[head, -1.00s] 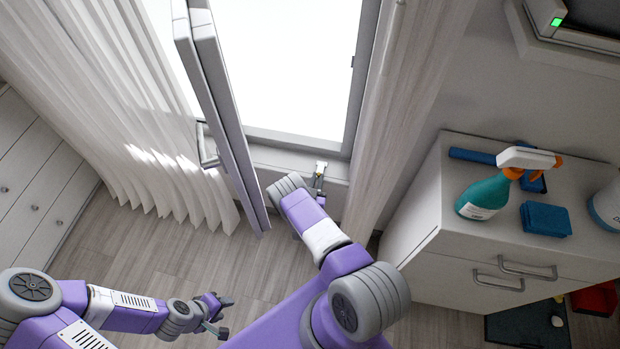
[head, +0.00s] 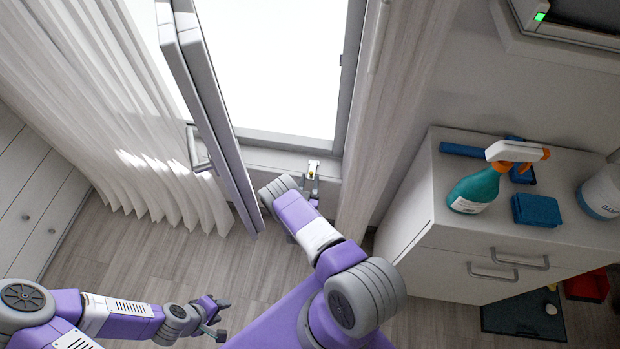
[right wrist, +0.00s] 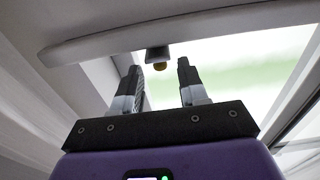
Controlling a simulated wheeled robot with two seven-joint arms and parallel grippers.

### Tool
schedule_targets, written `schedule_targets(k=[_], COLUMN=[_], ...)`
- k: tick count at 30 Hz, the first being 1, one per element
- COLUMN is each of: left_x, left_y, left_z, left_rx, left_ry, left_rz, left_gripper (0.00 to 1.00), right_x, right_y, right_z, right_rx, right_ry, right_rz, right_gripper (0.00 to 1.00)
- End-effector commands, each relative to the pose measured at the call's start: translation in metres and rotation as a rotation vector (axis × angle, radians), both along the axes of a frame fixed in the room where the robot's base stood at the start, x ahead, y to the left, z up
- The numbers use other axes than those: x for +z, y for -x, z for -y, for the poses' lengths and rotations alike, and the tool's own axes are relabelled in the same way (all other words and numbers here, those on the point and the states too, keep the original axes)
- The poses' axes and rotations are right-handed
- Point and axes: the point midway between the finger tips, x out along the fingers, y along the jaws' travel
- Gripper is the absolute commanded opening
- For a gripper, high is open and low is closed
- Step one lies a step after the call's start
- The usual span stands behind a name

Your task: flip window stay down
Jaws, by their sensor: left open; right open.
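My left gripper (head: 221,318) is open and empty, low over the floor at the lower left, far from the stay.
Curtains (head: 385,110) hang on both sides. A white cabinet (head: 440,235) at the right holds a spray bottle (head: 480,185) and a blue sponge (head: 537,210). The floor between my arms is clear.

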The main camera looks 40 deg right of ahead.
Motion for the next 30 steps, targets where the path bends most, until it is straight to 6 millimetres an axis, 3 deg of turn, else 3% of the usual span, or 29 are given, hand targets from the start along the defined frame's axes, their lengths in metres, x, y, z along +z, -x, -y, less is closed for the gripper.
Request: schedule_targets(k=[6, 12, 30], left_x=[0.014, 0.018, 0.018], left_y=[0.0, 0.0, 0.0], left_z=[0.0, 0.0, 0.0], left_rx=[0.0, 0.0, 0.0], left_ry=[0.0, 0.0, 0.0], left_rz=[0.0, 0.0, 0.0], left_gripper=[0.43, 0.43, 0.43], right_x=[0.0, -0.002, -0.002], right_y=[0.025, 0.038, 0.039], right_z=[-0.03, -0.045, -0.046], right_rx=[0.003, 0.001, 0.0], right_ry=[-0.002, 0.0, -0.002], right_rz=[-0.003, 0.0, -0.001], right_gripper=[0.43, 0.43, 0.43])
